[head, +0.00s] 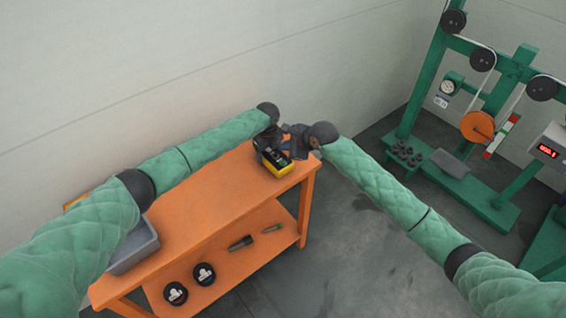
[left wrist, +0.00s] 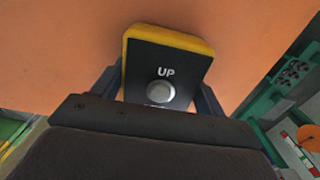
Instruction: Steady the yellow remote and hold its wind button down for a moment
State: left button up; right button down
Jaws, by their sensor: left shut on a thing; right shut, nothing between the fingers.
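The yellow remote (head: 277,168) with a black face lies at the far right end of the orange bench. In the left wrist view the remote (left wrist: 168,65) shows a round grey button under the word UP; its lower part is hidden by my gripper. My left gripper (head: 262,150) is shut on the remote, with a finger on each side of it. My right gripper (head: 292,150) is shut and empty, reaching in from the right close over the remote. Its fingertips are too small to tell whether they touch a button. The wind button cannot be made out.
The orange bench (head: 208,203) has a grey bin (head: 135,248) at its near left and free top between bin and remote. Its lower shelf holds two black round items (head: 190,284) and dark tools (head: 240,243). A green machine frame (head: 425,85) with pulleys stands at right.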

pick_arm(q)
jog(key=o, duration=1.3)
jog(key=shift+r, duration=0.1)
notch_tip(320, 180, up, 12)
jog(key=shift+f, duration=0.1)
